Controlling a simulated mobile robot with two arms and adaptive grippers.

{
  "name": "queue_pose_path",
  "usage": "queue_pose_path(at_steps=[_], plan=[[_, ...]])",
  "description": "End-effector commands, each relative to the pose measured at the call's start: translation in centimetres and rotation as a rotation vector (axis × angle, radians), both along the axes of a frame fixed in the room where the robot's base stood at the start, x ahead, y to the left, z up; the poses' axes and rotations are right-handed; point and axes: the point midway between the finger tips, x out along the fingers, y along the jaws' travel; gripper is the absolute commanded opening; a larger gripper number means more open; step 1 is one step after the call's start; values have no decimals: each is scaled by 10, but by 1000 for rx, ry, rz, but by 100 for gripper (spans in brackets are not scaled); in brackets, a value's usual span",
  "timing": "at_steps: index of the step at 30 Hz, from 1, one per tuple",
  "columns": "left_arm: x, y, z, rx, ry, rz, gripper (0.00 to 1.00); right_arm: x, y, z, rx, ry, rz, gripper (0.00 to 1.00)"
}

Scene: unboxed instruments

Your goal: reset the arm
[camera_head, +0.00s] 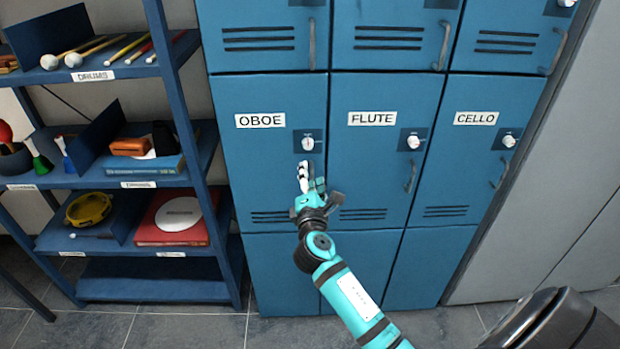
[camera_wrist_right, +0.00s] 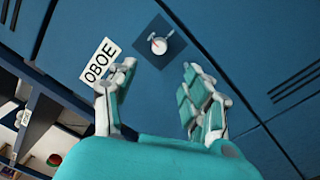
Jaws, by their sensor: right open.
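My right arm (camera_head: 357,295) reaches up from the lower right in the head view. Its gripper (camera_head: 312,182) is in front of the OBOE locker door (camera_head: 265,175), just below that locker's white knob (camera_head: 308,143). In the right wrist view the two fingers of the right gripper (camera_wrist_right: 160,100) stand apart with nothing between them. The OBOE label (camera_wrist_right: 98,62) and the knob (camera_wrist_right: 159,44) show beyond the fingertips, which look apart from the knob. The gripper covers the OBOE door's handle area in the head view. My left gripper is not in view.
The FLUTE locker (camera_head: 375,165) and CELLO locker (camera_head: 465,160) stand to the right, with shut doors, knobs and protruding handles. A blue shelf (camera_head: 100,181) with small instruments and books stands at the left. The grey floor (camera_head: 190,328) in front looks clear.

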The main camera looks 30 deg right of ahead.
Motion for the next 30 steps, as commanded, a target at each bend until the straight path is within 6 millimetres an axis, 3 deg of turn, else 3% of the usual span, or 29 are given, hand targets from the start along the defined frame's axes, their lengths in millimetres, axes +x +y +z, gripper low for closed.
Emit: queue_pose_path(at_steps=[9, 11, 13, 17, 20, 24, 26, 30], plan=[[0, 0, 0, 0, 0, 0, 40, 0, 0, -2, 4, 2, 1, 51], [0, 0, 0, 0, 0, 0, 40, 1, 1, -11, 19, 13, 8, 51], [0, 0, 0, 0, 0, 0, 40, 2, 5, -33, 60, 41, 23, 51], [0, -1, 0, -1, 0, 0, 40, -3, 18, -110, 215, 133, 65, 51], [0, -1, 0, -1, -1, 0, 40, -19, 32, -184, 380, 219, 82, 51], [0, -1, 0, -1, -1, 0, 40, -60, 53, -283, 616, 335, 63, 51], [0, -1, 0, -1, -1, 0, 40, -83, 62, -322, 718, 379, 40, 51], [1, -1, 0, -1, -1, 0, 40, -149, 82, -406, 949, 475, -55, 51]])
